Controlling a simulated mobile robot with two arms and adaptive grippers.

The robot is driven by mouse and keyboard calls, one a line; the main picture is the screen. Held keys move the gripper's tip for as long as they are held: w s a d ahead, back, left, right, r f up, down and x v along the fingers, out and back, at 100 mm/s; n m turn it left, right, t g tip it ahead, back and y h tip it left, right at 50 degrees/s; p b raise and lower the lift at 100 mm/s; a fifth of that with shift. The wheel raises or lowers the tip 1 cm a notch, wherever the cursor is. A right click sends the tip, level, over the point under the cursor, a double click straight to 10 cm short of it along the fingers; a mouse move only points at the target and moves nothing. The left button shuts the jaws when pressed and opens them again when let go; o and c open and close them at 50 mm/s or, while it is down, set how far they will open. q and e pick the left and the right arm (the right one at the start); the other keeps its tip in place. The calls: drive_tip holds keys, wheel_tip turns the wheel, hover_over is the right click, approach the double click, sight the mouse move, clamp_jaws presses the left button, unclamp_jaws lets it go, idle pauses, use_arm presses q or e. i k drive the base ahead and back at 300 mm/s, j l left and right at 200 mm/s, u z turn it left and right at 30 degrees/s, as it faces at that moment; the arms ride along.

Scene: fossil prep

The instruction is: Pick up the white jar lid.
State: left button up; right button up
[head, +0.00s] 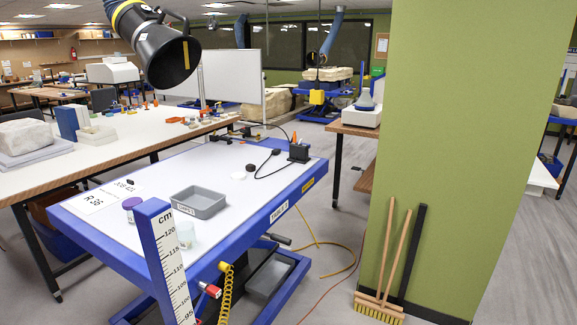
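A small, flat, white round thing (238,175), which looks like the white jar lid, lies on the white top of the blue-framed table (150,235). It is behind and to the right of the grey tray and is pale against the surface, so its detail is hard to tell. A clear, whitish jar (186,235) stands near the front edge, partly behind the ruler post. A jar with a purple lid (131,206) stands left of the tray. Neither of my grippers is in view.
A grey tray (203,203) sits mid-table. A blue post with a centimetre scale (166,262) rises at the front edge. A black extraction hood (168,55) hangs above. A black cable and holder (299,153) occupy the far right end. A green pillar (470,150) and brooms (390,265) stand right.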

sight(239, 176)
drive_tip(key=i+l+u, duration=0.15)
drive_tip(key=i+l, duration=0.25)
drive_tip(key=i+l+u, duration=0.1)
drive_tip(key=i+l, duration=0.3)
drive_tip(key=i+l+u, duration=0.15)
drive_tip(key=i+l, duration=0.25)
drive_tip(key=i+l+u, duration=0.15)
drive_tip(key=i+l, duration=0.2)
drive_tip(key=l, duration=0.25)
